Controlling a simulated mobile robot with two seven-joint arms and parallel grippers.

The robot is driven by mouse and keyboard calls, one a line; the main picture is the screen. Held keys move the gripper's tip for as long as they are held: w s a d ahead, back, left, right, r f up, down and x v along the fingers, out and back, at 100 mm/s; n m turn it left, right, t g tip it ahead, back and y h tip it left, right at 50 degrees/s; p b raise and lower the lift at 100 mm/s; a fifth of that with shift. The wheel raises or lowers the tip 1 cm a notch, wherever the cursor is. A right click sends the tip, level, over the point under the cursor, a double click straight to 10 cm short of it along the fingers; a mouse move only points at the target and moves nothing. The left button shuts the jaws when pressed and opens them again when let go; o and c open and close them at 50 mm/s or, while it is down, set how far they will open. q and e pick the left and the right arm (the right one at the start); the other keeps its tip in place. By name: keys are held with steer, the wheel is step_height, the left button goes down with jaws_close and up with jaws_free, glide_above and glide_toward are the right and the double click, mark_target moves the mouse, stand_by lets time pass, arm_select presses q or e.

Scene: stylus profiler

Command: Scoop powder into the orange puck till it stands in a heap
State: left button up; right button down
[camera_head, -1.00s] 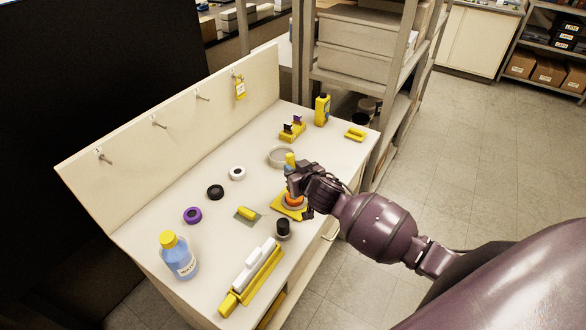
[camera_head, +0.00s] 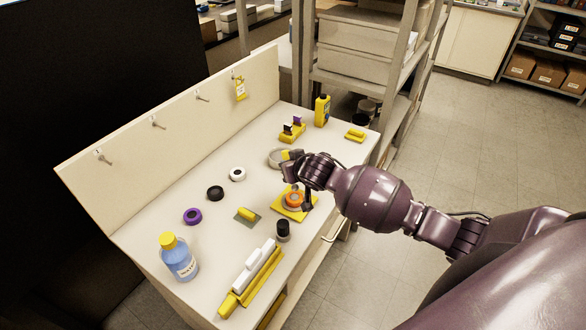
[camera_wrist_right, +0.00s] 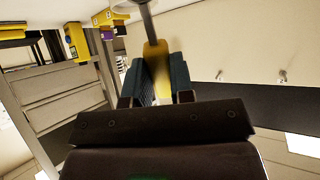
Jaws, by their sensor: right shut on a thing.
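My right gripper (camera_head: 298,163) is shut on the yellow handle of a scoop, which points left over the round grey dish (camera_head: 272,164). In the right wrist view the yellow handle (camera_wrist_right: 156,66) sits between the fingers (camera_wrist_right: 157,84), with a grey shaft running up out of it. The orange puck (camera_head: 293,200) sits on a yellow square base (camera_head: 280,206), below and in front of the gripper. I cannot tell how much powder is in the puck or the dish. My left gripper is not in view.
Purple (camera_head: 192,216), black (camera_head: 215,192) and white (camera_head: 237,174) pucks lie to the left. A yellow bottle (camera_head: 322,110) stands at the back.

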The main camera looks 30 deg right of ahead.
steer(key=w+g, duration=0.1)
steer(key=g, duration=0.1)
steer(key=w+g, duration=0.1)
steer(key=g, duration=0.1)
steer(key=shift+w+r, duration=0.1)
steer(key=shift+w, duration=0.15)
steer(key=g, duration=0.2)
steer(key=w+f+g, duration=0.1)
steer(key=shift+w+g, duration=0.15)
steer(key=shift+g, duration=0.25)
